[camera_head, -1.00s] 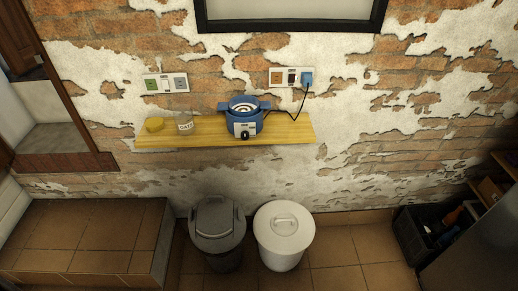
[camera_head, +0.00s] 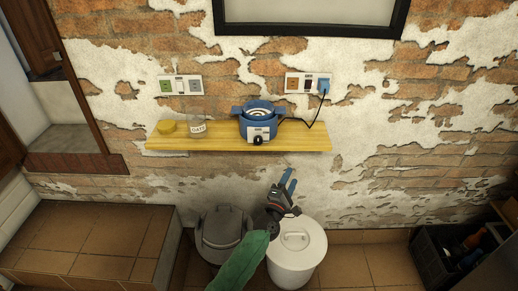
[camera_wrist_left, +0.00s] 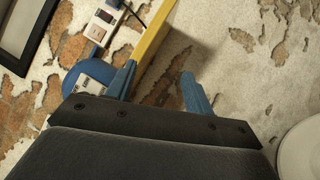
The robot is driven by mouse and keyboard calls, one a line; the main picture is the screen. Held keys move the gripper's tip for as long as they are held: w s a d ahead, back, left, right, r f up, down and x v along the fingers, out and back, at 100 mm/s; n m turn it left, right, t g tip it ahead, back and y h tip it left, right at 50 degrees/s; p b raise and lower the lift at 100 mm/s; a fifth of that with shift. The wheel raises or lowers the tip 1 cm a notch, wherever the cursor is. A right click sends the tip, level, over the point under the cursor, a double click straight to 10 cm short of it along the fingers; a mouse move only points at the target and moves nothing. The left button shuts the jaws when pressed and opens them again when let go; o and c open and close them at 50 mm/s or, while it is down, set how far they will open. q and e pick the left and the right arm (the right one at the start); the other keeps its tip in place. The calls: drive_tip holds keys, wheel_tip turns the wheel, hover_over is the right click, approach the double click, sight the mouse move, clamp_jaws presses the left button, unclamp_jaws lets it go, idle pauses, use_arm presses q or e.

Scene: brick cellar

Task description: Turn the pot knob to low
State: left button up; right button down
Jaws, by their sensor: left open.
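The blue pot (camera_head: 258,119) stands on a yellow wooden wall shelf (camera_head: 225,144). Its dark knob (camera_head: 258,140) sits on a light panel at the pot's front; the knob's setting is too small to read. My left gripper (camera_head: 288,181) is open and empty, below the shelf and slightly right of the pot, apart from both. In the left wrist view its two blue fingers (camera_wrist_left: 158,85) are spread, with part of the pot (camera_wrist_left: 88,68) and its panel behind the left finger. The knob cannot be made out there. My right gripper does not show.
A yellow lid-like object (camera_head: 167,127) and a labelled jar (camera_head: 198,128) stand on the shelf's left part. A cord runs from the pot to a wall socket (camera_head: 308,83). A grey bin (camera_head: 222,232) and a white bin (camera_head: 297,262) stand below.

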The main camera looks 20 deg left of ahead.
use_arm(q)
drive_tip(key=a+r+n+t+y, duration=0.2)
drive_tip(key=a+r+n+y, duration=0.3)
drive_tip(key=n, duration=0.5)
drive_tip(key=n+g+y, duration=0.2)
drive_tip(key=n+y, duration=0.6)
drive_tip(key=n, duration=0.6)
approach(259, 143)
drive_tip(key=w, duration=0.1)
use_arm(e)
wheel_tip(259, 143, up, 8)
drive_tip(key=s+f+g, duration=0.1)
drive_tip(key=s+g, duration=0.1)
use_arm(q)
drive_tip(key=p+x, duration=0.1)
drive_tip(key=x, duration=0.1)
drive_tip(key=p+x, duration=0.1)
drive_tip(key=x, duration=0.2)
drive_tip(key=p+x, duration=0.1)
drive_tip(key=x, duration=0.2)
drive_tip(key=shift+s+a+r, duration=0.15)
drive_tip(key=shift+s+r, duration=0.1)
drive_tip(key=shift+w+a, duration=0.1)
drive_tip(key=shift+w, duration=0.1)
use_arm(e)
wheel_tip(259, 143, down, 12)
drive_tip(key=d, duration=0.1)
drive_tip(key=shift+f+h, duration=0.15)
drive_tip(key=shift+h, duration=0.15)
